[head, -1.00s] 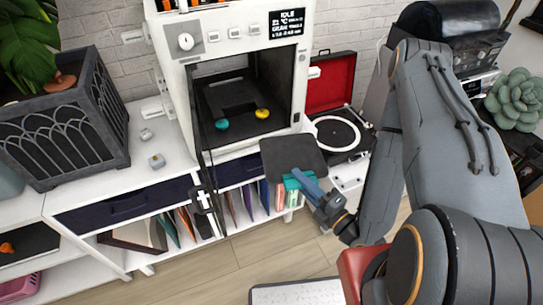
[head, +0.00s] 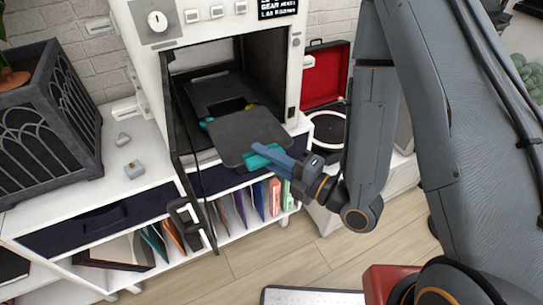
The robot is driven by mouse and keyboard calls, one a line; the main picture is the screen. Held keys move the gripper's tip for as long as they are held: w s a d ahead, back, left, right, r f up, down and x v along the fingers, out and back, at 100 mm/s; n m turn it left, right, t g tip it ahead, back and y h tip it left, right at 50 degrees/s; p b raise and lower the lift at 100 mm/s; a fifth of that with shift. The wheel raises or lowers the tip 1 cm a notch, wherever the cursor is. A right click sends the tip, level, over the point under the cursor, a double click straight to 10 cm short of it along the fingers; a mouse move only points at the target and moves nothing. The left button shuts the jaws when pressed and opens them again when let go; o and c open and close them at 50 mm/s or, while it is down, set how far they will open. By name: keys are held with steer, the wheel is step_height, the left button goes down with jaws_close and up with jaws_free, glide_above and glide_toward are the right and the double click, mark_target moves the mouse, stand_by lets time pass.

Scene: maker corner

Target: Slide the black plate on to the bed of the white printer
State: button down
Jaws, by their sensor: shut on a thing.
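The white printer (head: 141,22) stands on the white cabinet with its front open and its dark door (head: 186,150) swung out to the left. Its dark bed (head: 213,92) shows inside. The black plate (head: 241,136) is held about level at the printer's opening, its far part overlapping the bed in the head view. I cannot tell whether they touch. My gripper (head: 262,156) is shut on the plate's near edge, where a teal part shows. A small teal object (head: 205,123) peeks out at the plate's left edge; the plate hides most of that area.
A red-lined record player (head: 327,130) stands right of the printer. A dark planter (head: 50,120) and small grey pieces (head: 134,169) sit to the left on the cabinet (head: 110,193). Shelves with colourful sleeves are below. The floor (head: 290,240) in front is mostly clear.

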mark_target(243, 123)
steer(key=shift+w+a+b, duration=0.45)
steer(key=shift+w+b, duration=0.15)
steer(key=shift+w, duration=0.2)
steer(key=shift+w+a+b, duration=0.5)
steer(key=shift+w+b, duration=0.05)
steer(key=shift+w, duration=0.2)
steer(key=shift+w+a+b, duration=0.45)
steer(key=shift+w+b, duration=0.15)
steer(key=shift+w, duration=0.2)
steer(key=shift+w+a+p, duration=0.1)
steer(key=shift+w+a, duration=0.6)
steer(key=shift+w, duration=0.5)
steer(key=shift+w+a+p, duration=0.15)
steer(key=shift+w+a, duration=0.6)
steer(key=shift+w, duration=0.45)
steer(key=shift+w+a+p, duration=0.1)
steer(key=shift+w+a, duration=0.6)
steer(key=shift+w, duration=0.5)
steer(key=shift+w+a+b, duration=0.25)
steer(key=shift+w+a, duration=0.75)
steer(key=shift+w, duration=0.6)
steer(key=shift+w+a+b, duration=0.25)
steer(key=shift+w+a, duration=0.75)
steer(key=shift+w, duration=0.65)
steer(key=shift+w+a+b, duration=0.25)
steer(key=shift+w+a, duration=0.75)
steer(key=shift+w, duration=0.6)
steer(key=shift+w+f+b, duration=0.15)
steer(key=shift+f+b, duration=0.45)
steer(key=shift+f, duration=0.1)
